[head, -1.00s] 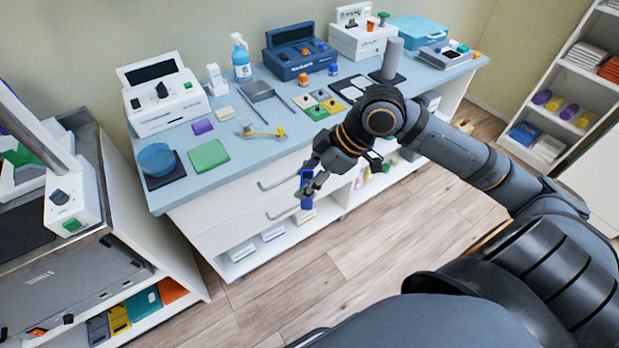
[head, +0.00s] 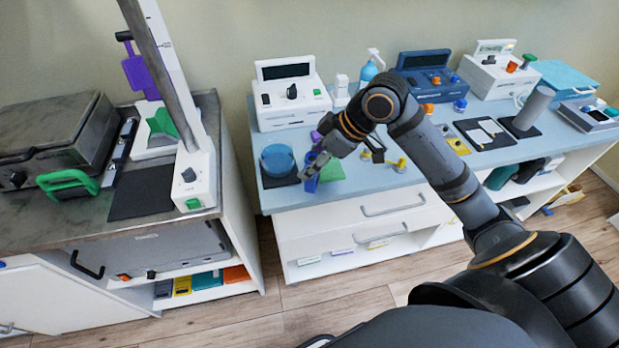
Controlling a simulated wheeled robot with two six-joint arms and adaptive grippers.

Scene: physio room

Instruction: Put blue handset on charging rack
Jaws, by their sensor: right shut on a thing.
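My right gripper (head: 314,170) is shut on the blue handset (head: 311,184), which shows as a small blue piece below the fingers. The gripper holds it in front of the blue-topped counter's left part, close to the round blue tub and the green pad; the fingers hide part of it. A purple handset-like thing (head: 138,74) stands upright at the left, above a white stand with a green wedge (head: 160,127) on the grey bench. I cannot tell for sure whether this stand is the charging rack. My left gripper is not in view.
A tall white-based post (head: 197,178) stands at the grey bench's (head: 40,222) right edge, beside a dark mat (head: 142,198). A press-like machine (head: 55,135) with a green handle fills the bench's left. A gap separates bench and counter (head: 285,197).

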